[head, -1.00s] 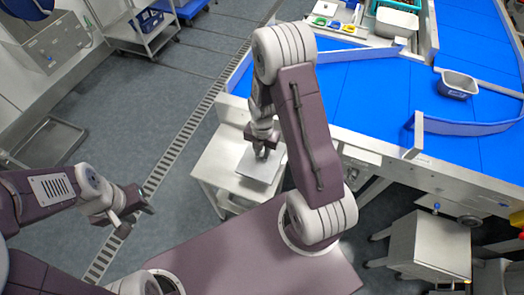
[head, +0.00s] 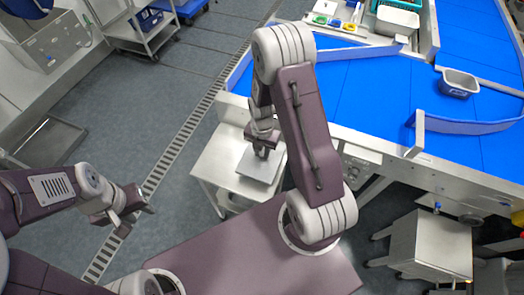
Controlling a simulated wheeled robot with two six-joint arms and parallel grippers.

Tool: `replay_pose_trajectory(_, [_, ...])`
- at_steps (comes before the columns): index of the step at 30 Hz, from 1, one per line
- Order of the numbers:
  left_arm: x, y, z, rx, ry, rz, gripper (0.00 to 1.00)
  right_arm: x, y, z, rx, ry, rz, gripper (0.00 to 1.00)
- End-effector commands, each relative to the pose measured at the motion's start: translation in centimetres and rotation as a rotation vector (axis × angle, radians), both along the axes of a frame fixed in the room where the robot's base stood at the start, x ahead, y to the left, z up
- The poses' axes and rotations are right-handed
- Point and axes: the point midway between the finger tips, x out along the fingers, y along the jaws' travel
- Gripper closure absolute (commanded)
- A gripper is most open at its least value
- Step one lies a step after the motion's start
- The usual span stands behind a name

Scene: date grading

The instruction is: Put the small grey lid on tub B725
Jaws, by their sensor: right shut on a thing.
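The small grey lid (head: 256,170) is a flat, square plate in the head view, over the pale stand left of the conveyor. My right gripper (head: 262,154) points down at it and is shut on its top; the grip itself is small and partly hidden by the fingers. I cannot tell whether the lid touches the stand. A grey open tub (head: 458,84) sits on the blue belt at the right. Its label cannot be read, so I cannot tell whether it is B725. My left gripper (head: 134,212) is open and empty over the floor at the left.
The pale stand (head: 213,166) is beside the blue belt (head: 365,85). A blue guide rail (head: 470,126) curves below the grey tub. A pale bin (head: 397,19) and small coloured trays (head: 335,22) are at the back. A steel cabinet (head: 430,245) stands lower right.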

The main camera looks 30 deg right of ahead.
Motion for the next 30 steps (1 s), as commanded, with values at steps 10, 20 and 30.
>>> replay_pose_trajectory(10, [0.0, 0.0, -0.19, 0.0, 0.0, 0.0, 0.64, 0.0, 0.0, -0.28, 0.0, 0.0, 0.0, 0.51])
replay_pose_trajectory(20, [0.0, 0.0, -0.19, 0.0, 0.0, 0.0, 0.64, 0.0, 0.0, -0.28, 0.0, 0.0, 0.0, 0.33])
replay_pose_trajectory(30, [0.0, 0.0, 0.04, 0.0, 0.0, 0.0, 0.64, 0.0, 0.0, -0.04, 0.0, 0.0, 0.0, 0.33])
